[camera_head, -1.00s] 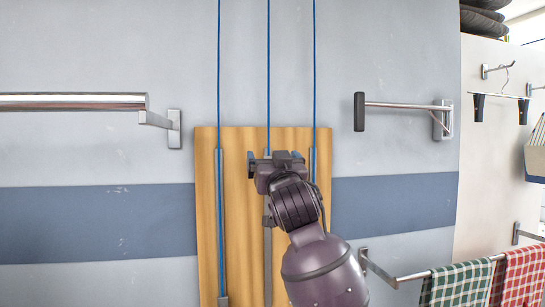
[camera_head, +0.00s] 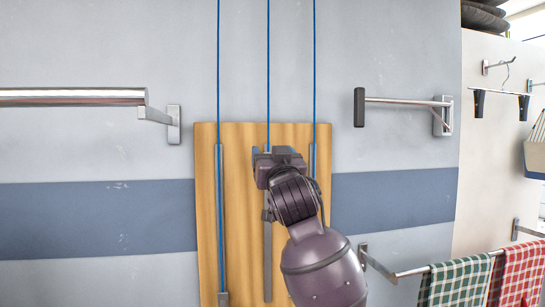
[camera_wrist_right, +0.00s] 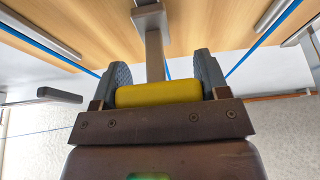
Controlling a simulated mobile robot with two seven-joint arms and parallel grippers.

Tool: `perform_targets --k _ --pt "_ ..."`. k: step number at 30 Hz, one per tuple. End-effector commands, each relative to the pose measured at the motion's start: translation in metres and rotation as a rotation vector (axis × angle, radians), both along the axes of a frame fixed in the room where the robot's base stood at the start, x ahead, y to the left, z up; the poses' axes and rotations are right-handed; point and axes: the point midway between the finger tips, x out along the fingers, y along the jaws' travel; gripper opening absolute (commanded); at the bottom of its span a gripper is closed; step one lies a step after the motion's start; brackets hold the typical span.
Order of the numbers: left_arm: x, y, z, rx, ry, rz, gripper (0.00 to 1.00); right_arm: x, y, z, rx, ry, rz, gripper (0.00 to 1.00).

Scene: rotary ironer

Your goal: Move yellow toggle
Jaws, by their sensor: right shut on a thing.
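A yellow toggle (camera_wrist_right: 158,94) shows in the right wrist view as a rounded bar lying crosswise between the two grey fingers of my right gripper (camera_wrist_right: 162,74). The gripper is shut on it. A grey metal bar (camera_wrist_right: 154,52) runs from behind the toggle toward a bracket on the wooden board. In the head view my right gripper (camera_head: 278,152) is in front of the upper part of the board (camera_head: 240,230), at the middle blue cord, and hides the toggle. My left gripper is not in view.
Blue cords (camera_head: 219,70) run up the grey wall, with a blue rod (camera_head: 220,220) left of the gripper. A chrome roller (camera_head: 70,97) is at left, a wall arm (camera_head: 400,104) at right. Checked towels (camera_head: 455,283) hang on a lower-right rail.

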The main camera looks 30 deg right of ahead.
Motion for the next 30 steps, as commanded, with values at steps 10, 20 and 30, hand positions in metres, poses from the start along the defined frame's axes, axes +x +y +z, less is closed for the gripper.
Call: perform_targets --k 10,20,30 --pt "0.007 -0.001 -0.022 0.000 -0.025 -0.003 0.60 0.001 0.001 -0.071 0.005 0.014 0.002 0.26" --pt "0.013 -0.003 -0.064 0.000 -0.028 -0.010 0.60 0.003 0.001 -0.182 0.006 0.023 0.002 0.25" --pt "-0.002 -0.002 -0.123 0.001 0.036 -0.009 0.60 0.003 0.001 -0.289 0.006 0.024 0.002 0.25"
